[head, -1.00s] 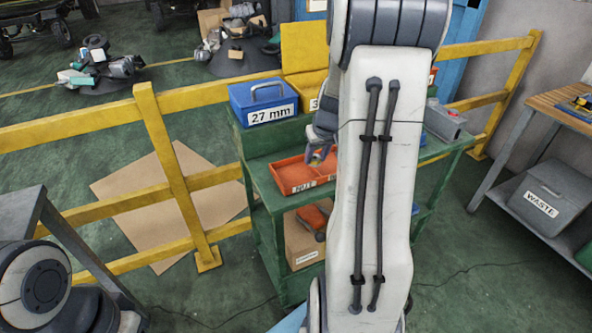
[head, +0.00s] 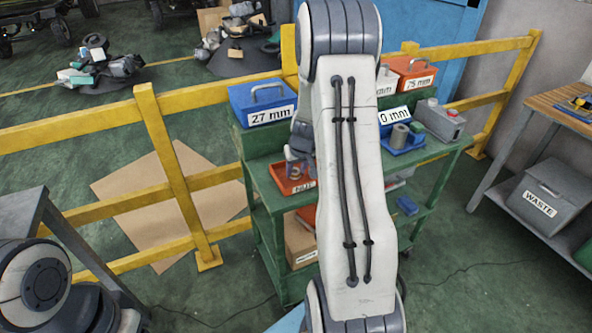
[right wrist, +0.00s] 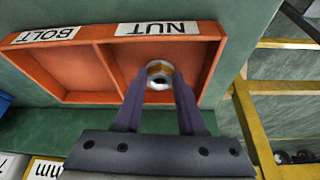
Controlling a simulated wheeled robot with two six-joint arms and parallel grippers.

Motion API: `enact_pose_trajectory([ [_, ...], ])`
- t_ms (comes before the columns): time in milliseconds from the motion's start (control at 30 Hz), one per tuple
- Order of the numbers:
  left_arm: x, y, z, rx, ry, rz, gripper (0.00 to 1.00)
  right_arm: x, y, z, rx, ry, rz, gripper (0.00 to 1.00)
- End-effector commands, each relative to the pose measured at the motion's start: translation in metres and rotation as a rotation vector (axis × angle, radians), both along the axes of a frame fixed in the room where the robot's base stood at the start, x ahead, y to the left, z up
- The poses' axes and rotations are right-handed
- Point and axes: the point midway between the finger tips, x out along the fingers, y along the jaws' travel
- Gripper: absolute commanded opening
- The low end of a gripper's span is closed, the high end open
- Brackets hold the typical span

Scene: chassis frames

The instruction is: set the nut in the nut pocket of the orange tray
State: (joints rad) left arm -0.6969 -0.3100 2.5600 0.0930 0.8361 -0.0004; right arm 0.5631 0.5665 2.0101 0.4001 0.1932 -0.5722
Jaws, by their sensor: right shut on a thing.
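The orange tray (head: 282,181) lies on the green cart, partly hidden behind my right arm. In the right wrist view the tray (right wrist: 72,74) shows two pockets, labelled NUT and BOLT. The nut (right wrist: 159,71), a metal ring with a dark hole, is between the fingertips of my right gripper (right wrist: 160,80). I cannot tell whether the nut touches the pocket floor. In the head view my right gripper (head: 298,167) is at the tray. My left gripper is not in view.
The blue 27 mm box (head: 263,103) stands on the cart's upper step behind the tray. A yellow railing (head: 160,130) runs behind the cart.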

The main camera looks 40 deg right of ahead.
Motion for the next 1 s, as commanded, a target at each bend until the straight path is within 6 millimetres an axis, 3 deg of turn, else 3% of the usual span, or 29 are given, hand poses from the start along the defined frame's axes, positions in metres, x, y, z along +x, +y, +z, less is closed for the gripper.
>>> enact_pose_trajectory([
  [133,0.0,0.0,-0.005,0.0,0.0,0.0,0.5,0.0,0.0,-0.005,0.0,0.0,0.0,0.0],
  [167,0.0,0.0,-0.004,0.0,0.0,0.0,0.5,0.0,0.0,-0.003,0.0,0.0,0.0,0.47],
  [200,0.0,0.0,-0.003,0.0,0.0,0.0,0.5,0.0,0.0,-0.003,0.0,0.0,0.0,0.62],
  [233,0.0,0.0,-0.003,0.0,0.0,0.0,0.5,0.0,0.0,-0.003,0.0,0.0,0.0,0.69],
  [667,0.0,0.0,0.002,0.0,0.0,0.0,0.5,-0.001,0.0,0.005,0.0,-0.001,0.0,0.69],
  [1000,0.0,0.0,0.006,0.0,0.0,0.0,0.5,-0.025,0.009,0.07,-0.003,-0.005,0.0,0.69],
])
